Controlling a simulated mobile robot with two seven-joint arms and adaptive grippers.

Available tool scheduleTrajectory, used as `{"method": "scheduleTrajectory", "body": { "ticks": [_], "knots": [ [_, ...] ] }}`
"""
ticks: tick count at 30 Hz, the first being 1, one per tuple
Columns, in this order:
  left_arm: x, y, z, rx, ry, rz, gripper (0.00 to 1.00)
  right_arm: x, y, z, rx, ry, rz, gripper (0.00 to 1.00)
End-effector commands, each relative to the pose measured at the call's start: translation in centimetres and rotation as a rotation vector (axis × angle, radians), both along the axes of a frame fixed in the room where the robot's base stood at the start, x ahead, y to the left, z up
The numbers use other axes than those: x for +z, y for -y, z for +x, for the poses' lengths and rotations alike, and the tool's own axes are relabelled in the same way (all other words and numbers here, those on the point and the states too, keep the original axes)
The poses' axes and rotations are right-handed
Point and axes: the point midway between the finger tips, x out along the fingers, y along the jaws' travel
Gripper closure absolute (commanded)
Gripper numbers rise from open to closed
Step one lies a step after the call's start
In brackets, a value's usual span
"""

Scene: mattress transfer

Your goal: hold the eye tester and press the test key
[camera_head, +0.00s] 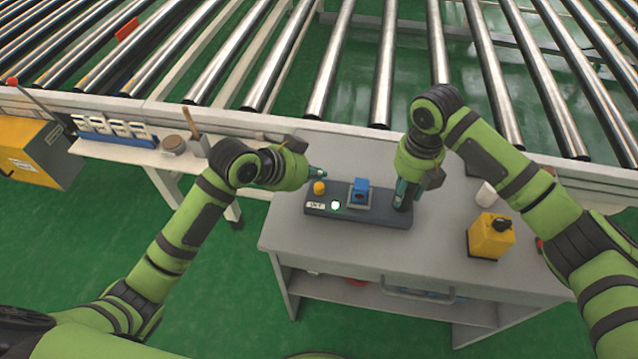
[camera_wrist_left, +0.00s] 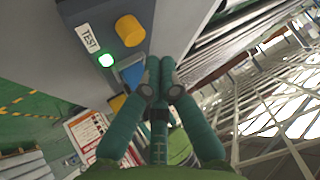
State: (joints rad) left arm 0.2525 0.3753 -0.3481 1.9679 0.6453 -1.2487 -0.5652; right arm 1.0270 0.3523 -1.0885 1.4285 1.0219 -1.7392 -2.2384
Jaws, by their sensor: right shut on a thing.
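The eye tester (camera_head: 378,208) is a long dark box lying on the grey table. It carries a yellow-orange knob (camera_head: 319,187), a blue block (camera_head: 360,192), a lit green light (camera_head: 335,205) and a white TEST label (camera_head: 315,206). My right gripper (camera_head: 403,197) points down and is shut on the tester's right end. My left gripper (camera_head: 320,173) is just above and behind the yellow knob, its fingers together and empty. In the left wrist view, its fingertips (camera_wrist_left: 160,65) are apart from the knob (camera_wrist_left: 130,30) and partly cover the blue block (camera_wrist_left: 132,73).
The grey table (camera_head: 290,235) has bare room in front of the tester. A yellow box with a black knob (camera_head: 490,238) and a white cup (camera_head: 486,194) stand at its right. A roller conveyor (camera_head: 330,60) runs behind. A side shelf (camera_head: 140,155) holds a blue rack (camera_head: 118,138).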

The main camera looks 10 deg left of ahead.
Motion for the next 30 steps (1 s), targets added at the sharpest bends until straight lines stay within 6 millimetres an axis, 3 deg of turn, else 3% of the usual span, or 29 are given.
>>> {"method": "scheduleTrajectory", "body": {
  "ticks": [12,30],
  "knots": [
    [3.9,0.0,0.0,-0.001,0.002,0.001,1.0,0.1,0.0,0.1,-0.001,0.002,0.001,1.0],
    [4.1,-0.1,0.0,0.0,-0.001,0.001,1.0,0.1,0.0,0.1,0.0,0.002,0.001,1.0]
  ]
}}
